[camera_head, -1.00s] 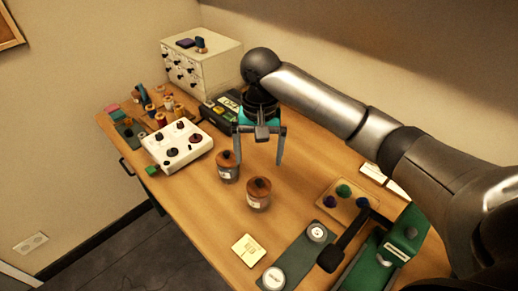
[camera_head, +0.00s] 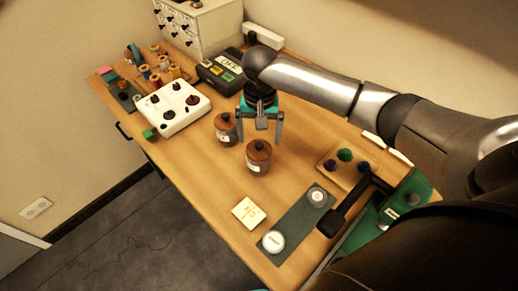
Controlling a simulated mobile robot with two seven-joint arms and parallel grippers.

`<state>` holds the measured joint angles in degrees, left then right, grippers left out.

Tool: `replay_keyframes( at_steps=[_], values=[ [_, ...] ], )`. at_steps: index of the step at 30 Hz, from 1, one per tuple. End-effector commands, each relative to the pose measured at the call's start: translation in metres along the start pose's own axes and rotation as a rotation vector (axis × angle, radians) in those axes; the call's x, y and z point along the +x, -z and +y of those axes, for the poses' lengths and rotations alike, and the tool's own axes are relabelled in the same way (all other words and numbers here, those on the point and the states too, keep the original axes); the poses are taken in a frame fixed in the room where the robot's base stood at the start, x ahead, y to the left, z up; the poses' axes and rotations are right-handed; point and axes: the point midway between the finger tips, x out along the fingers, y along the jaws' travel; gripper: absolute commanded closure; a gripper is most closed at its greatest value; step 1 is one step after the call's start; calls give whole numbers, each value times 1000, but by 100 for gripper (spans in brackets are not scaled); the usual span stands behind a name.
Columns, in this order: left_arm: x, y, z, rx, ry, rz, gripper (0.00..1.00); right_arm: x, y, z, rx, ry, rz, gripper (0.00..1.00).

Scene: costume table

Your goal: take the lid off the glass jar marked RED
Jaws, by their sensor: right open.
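Two glass jars with brown lids and dark knobs stand side by side on the table. The rear-left jar (camera_head: 226,137) has a pale label, and so does the front-right jar (camera_head: 258,166); I cannot read either label, so I cannot tell which is marked RED. Both lids are on. My right gripper (camera_head: 260,137) is open, pointing down, with its fingers apart just behind the front-right jar and to the right of the rear-left jar. Nothing shows between its fingers. My left gripper is not in view.
A white panel with dark knobs (camera_head: 174,109) and a black box marked OFF (camera_head: 222,72) stand behind left. Thread spools (camera_head: 155,80) are farther left.

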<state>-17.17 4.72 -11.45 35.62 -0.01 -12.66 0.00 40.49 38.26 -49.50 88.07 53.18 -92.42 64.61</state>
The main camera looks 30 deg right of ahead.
Motion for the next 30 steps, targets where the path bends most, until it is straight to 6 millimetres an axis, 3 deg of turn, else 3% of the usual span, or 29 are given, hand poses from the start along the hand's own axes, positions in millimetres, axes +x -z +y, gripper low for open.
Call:
replay_keyframes(
  at_steps=[7, 16, 30],
  values=[
    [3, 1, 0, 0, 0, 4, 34, 37, 0, -1, 0, -3, -1, 0],
    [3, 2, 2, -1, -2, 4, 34, 41, 0, -1, -1, -2, 1, 0],
    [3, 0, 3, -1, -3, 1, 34, 41, 0, -1, -1, -2, 1, 53]
  ],
)
